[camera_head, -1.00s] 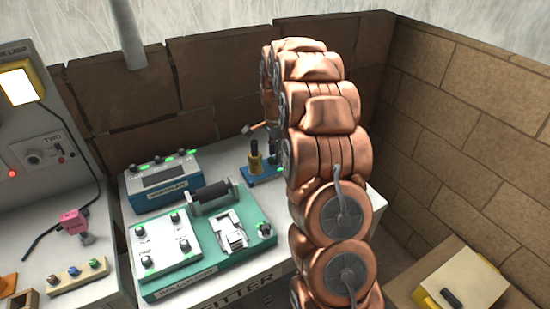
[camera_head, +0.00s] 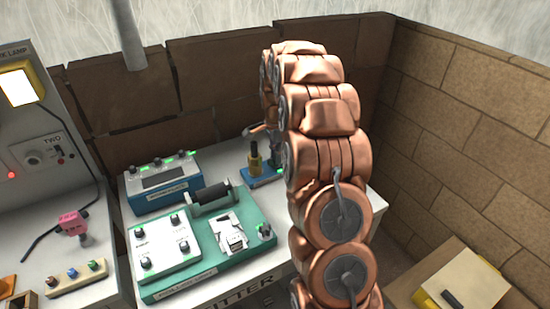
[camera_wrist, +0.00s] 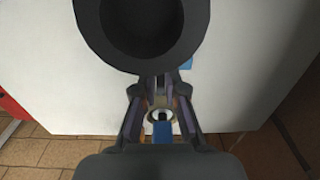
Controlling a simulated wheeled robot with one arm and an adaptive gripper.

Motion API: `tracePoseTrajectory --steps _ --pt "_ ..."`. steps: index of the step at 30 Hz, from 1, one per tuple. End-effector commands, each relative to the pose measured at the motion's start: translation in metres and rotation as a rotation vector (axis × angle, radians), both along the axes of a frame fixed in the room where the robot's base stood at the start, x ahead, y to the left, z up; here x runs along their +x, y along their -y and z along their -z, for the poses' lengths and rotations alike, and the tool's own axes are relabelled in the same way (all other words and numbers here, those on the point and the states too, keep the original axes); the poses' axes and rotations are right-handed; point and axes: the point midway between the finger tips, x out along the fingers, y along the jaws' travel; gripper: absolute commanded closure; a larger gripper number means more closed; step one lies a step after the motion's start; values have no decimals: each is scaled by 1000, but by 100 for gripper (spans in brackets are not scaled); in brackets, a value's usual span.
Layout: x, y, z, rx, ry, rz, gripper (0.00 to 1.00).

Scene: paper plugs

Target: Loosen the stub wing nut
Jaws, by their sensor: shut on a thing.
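In the wrist view my gripper (camera_wrist: 160,112) points down over the white bench top. Its two fingers are closed in around a small brass-coloured part with a pale round centre (camera_wrist: 160,115), which looks like the stub wing nut; its wings cannot be made out. A blue strip (camera_wrist: 162,132) shows just below it between the fingers. In the head view a blue base (camera_head: 262,179) carries a brass post with a dark top (camera_head: 255,160). My copper arm covers the right part of this base, and the gripper and nut are hidden there.
A teal roller unit (camera_head: 205,262) with a white panel and dark roller stands in front of the blue base. A blue box with knobs (camera_head: 165,187) is to its left. Brick walls (camera_head: 460,125) close the back and right. A yellowish box (camera_head: 465,280) is low at right.

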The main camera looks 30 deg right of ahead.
Motion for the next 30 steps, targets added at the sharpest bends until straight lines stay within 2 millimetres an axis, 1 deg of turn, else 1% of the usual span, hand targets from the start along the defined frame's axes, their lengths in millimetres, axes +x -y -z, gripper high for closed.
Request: tracePoseTrajectory --steps 5,8,30 --pt "0 0 0 0 0 -1 100" --pt "0 0 1 0 0 -34 100" --pt "-1 -1 2 3 -3 -791 100"
